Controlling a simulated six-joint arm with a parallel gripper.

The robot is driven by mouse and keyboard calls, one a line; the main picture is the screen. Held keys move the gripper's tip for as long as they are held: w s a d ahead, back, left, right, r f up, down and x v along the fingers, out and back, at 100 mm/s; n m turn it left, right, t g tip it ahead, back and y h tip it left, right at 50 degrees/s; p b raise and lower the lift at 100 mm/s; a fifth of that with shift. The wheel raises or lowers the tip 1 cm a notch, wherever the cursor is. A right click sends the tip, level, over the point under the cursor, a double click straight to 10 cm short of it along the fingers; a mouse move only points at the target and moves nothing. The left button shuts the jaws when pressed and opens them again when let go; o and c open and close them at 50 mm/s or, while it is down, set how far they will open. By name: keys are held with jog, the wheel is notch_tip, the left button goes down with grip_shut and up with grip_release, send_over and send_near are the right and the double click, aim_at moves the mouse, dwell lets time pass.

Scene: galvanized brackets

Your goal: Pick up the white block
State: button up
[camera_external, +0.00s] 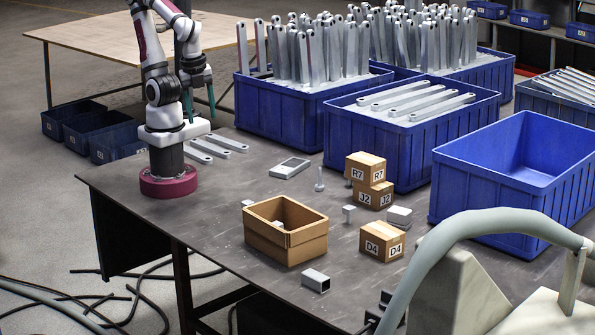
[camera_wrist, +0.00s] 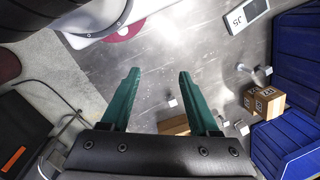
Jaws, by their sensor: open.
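My gripper (camera_external: 200,108) is open and empty, raised above the table near my base. Its two green fingers also show spread apart in the wrist view (camera_wrist: 159,75). A small whitish block (camera_external: 348,213) sits on the table right of the open cardboard box (camera_external: 305,240). Another small pale block (camera_external: 247,204) stands at the box's left back corner, and a pale piece (camera_external: 278,224) shows inside the box. I cannot tell which of these is the white block. The gripper is well apart from all of them. In the wrist view a small pale block (camera_wrist: 172,102) shows between the fingers, beyond them.
Cartons marked R7 (camera_external: 366,168), J2 (camera_external: 374,195) and D4 (camera_external: 381,242) stand mid-table. Large blue bins (camera_external: 470,215) line the back and right.

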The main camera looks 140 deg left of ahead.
jog(key=shift+o, duration=0.2)
jog(key=shift+o, duration=1.4)
jog(key=n+t, duration=0.8)
jog(key=t, duration=0.5)
send_near(392, 208)
jog(key=shift+t+y, duration=0.3)
jog(key=shift+y, duration=0.1)
jog(key=x, duration=1)
jog(key=shift+d+f, duration=0.1)
jog(key=shift+f, duration=0.25)
jog(key=shift+c, duration=0.3)
